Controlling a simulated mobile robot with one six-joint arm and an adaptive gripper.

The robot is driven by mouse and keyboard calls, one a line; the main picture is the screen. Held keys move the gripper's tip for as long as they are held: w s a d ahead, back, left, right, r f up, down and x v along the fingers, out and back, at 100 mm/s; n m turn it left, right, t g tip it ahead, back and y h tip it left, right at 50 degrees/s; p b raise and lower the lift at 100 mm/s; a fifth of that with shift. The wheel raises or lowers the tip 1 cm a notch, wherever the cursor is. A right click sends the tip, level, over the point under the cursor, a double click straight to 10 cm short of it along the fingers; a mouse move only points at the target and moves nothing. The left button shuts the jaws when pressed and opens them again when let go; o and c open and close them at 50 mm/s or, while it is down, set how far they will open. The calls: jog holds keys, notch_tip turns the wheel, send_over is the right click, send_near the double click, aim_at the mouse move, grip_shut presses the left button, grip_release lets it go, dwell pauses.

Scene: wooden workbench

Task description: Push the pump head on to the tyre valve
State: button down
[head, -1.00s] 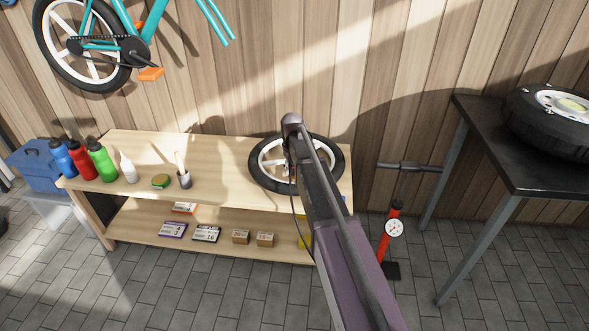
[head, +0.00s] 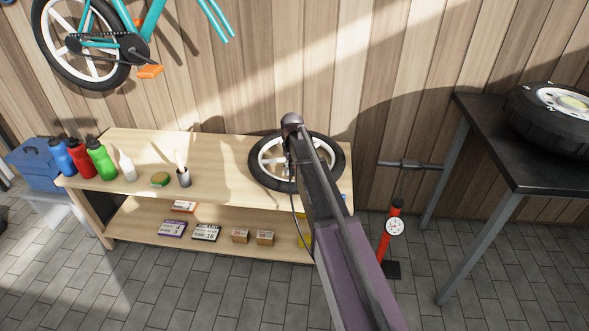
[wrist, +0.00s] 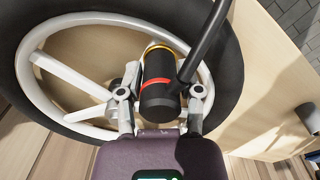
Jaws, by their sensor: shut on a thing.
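The pump head (wrist: 163,72) is a black cylinder with a red ring and a gold-coloured ring at its far end. My gripper (wrist: 160,96) is shut on it, one finger on each side, and a black hose (wrist: 205,42) leaves it. The wheel, with a black tyre (head: 337,160) and white spoked rim, lies flat on the workbench. In the wrist view the pump head is over the inner side of the rim (wrist: 30,72), its gold end towards the tyre. The valve is hidden, so I cannot tell whether the head touches it. In the head view my arm covers the gripper.
The red floor pump (head: 387,237) with a gauge stands on the floor right of the workbench (head: 225,190). A dark table (head: 475,130) carries another wheel (head: 550,125). The bench middle is clear.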

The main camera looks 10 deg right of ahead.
jog(key=shift+f, duration=0.15)
jog(key=c, duration=0.5)
grip_release()
jog(key=shift+c, duration=0.2)
jog(key=shift+w+r+p, duration=0.1)
jog(key=shift+r+p, duration=5.35)
jog(key=shift+r, duration=0.15)
jog(key=s+m, duration=0.3)
jog(key=s, duration=2.7)
notch_tip(320, 180, up, 19)
jog(key=p, duration=1.8)
jog(key=shift+w+d+f+p, duration=0.2)
jog(key=shift+w+d+p, duration=0.1)
jog(key=shift+w+d, duration=0.1)
